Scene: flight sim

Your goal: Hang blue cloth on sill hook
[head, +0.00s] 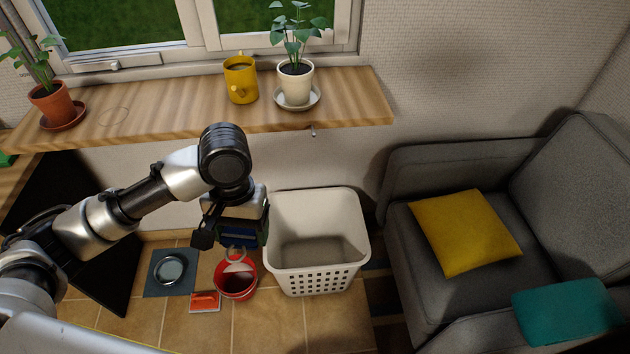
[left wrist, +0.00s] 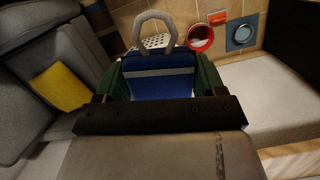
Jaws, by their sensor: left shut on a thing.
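My left gripper (head: 237,238) points down in front of the wooden sill, left of the white basket, and is shut on the blue cloth (head: 240,229). In the left wrist view the blue cloth (left wrist: 160,84), with a paler band, sits between the gripper's green fingers (left wrist: 163,82). A grey loop (left wrist: 155,22) stands out beyond the cloth. The sill hook (head: 313,131) is a small metal peg at the sill's front edge, to the right of my gripper and apart from the cloth. Much of the cloth is hidden by the gripper in the head view. My right gripper is not in view.
The sill (head: 190,90) bears a yellow mug (head: 241,80), a potted plant (head: 296,82) near the hook and another pot (head: 54,104). Below stand a white basket (head: 318,225) and a red bucket (head: 235,285). A grey sofa (head: 430,245) is right.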

